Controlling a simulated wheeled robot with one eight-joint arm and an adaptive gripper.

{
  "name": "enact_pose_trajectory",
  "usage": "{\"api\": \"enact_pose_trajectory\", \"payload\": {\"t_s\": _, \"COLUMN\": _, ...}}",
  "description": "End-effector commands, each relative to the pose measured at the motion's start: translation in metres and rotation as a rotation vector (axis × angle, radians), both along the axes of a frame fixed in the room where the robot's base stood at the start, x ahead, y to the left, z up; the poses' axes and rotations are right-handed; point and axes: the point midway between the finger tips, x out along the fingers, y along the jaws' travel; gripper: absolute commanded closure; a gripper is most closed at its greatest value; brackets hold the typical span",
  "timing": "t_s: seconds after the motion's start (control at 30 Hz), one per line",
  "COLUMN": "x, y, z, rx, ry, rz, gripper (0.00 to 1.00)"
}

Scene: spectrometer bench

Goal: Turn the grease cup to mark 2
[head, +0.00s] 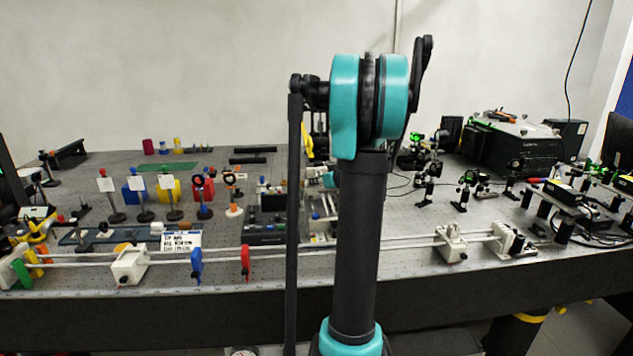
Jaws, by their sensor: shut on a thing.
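I cannot pick out the grease cup or its marks in the head view. My own upright arm stands in the middle of the picture and covers part of the bench behind it. A small teal part shows just left of the arm, at bench height, and seems to be a further piece of my arm. My gripper's fingers do not show, so what they touch is hidden.
Two long rails cross the front of the bench (300,284), with white carriers (130,265), a blue clip (196,266) and a red clip (245,262). Optics posts (463,190) and a large black instrument (515,143) stand right. Colored blocks (168,188) and white cards stand left.

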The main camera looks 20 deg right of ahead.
Motion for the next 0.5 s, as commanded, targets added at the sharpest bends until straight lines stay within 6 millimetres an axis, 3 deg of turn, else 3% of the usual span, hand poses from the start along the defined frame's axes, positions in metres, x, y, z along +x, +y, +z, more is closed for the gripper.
{"api": "enact_pose_trajectory", "payload": {"t_s": 0.23, "x": -0.0001, "y": 0.0014, "z": -0.0004, "rx": 0.000, "ry": 0.002, "rz": -0.017, "gripper": 1.00}}
{"api": "enact_pose_trajectory", "payload": {"t_s": 0.5, "x": -0.0011, "y": 0.0064, "z": -0.0020, "rx": -0.003, "ry": 0.008, "rz": -0.188, "gripper": 1.00}}
